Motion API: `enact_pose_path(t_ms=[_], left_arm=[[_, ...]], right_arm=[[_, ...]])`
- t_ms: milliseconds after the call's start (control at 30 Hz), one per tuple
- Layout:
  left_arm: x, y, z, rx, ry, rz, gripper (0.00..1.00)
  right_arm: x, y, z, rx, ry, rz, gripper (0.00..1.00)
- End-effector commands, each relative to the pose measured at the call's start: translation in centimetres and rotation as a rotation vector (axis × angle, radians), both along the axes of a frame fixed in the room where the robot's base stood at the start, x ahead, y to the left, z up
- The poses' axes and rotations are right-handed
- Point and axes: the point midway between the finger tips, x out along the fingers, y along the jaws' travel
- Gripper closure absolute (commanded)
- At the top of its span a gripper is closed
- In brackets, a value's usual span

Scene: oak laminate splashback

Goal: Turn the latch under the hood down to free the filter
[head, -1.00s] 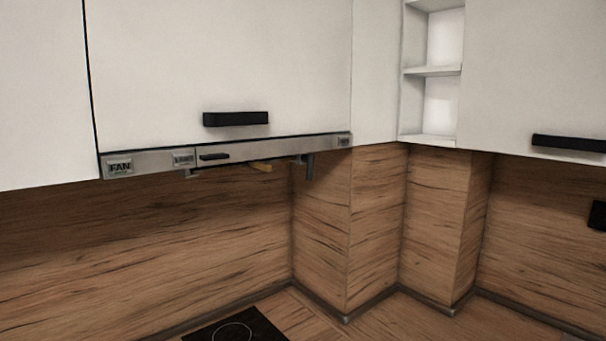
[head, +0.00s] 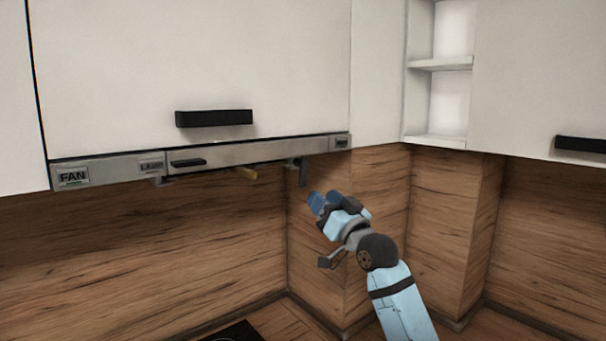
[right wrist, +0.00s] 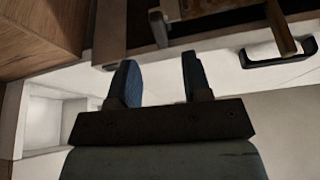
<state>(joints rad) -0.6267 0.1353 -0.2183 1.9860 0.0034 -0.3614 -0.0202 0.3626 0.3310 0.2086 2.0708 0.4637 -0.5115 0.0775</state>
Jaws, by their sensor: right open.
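The hood's metal front strip (head: 215,157) runs under the white cabinet in the head view. A brass-coloured bar (head: 247,174) shows under it; it is also at the upper right of the right wrist view (right wrist: 281,28). A dark grey tab (head: 303,174) hangs down under the strip's right end. I cannot tell surely which of these is the latch. The filter is not clearly seen. My right gripper (head: 322,203) is open and empty, below and right of the grey tab, apart from it. Its two fingers (right wrist: 158,82) show nothing between them. My left gripper is out of view.
A black cabinet handle (head: 214,118) and a small black handle (head: 188,162) stick out above and on the strip. The wood splashback (head: 380,210) steps forward at the right, behind my right arm. Open white shelves (head: 440,65) are at the upper right.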

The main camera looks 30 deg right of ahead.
Motion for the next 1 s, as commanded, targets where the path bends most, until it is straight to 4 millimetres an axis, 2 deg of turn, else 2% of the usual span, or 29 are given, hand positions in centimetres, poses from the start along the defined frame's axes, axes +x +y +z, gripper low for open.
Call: enact_pose_path(t_ms=[33,200,400,600,867,1000], left_arm=[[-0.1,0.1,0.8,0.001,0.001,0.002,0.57],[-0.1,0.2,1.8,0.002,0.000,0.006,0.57],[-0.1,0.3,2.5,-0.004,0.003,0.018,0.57],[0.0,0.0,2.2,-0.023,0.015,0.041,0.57],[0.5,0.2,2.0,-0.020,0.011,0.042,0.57],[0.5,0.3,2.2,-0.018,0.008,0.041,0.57]], right_arm=[[1.1,0.1,0.9,0.002,0.000,0.001,0.55],[4.4,0.1,2.2,0.001,0.001,0.001,0.55],[7.2,0.2,3.1,0.000,0.001,0.000,0.55],[8.2,0.3,3.4,-0.001,0.001,0.000,0.55],[8.3,0.3,3.3,-0.001,0.001,0.000,0.55],[8.3,0.3,3.3,-0.001,0.001,0.000,0.88]])
